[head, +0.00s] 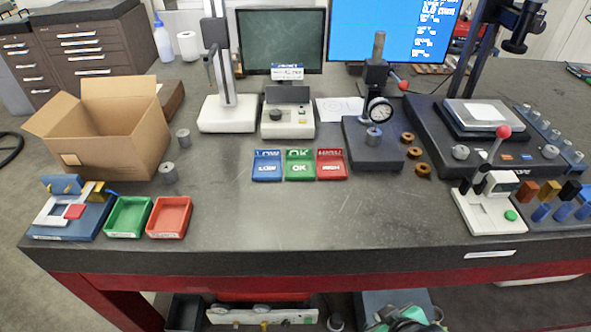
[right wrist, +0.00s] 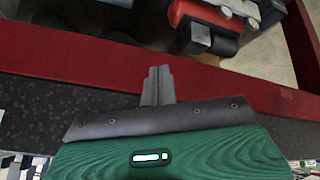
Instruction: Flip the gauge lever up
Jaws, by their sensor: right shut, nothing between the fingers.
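The dial gauge (head: 380,110) hangs on a stand with a dark base (head: 360,150), over a small grey cylinder (head: 373,136). Its lever ends in a red knob (head: 403,86) and slants down to the right from the stand's head. My right gripper (head: 388,316) is low at the front of the head view, beyond the table's front edge and far from the lever. In the right wrist view its fingers (right wrist: 157,85) are together with nothing between them. My left gripper is not in view.
Brass rings (head: 407,138) lie right of the gauge base. Blue, green and red LOW, OK and HIGH trays (head: 299,172) are to its left. A white press with a red-knobbed lever (head: 490,213) stands at the front right. The table's front middle (head: 350,220) is clear.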

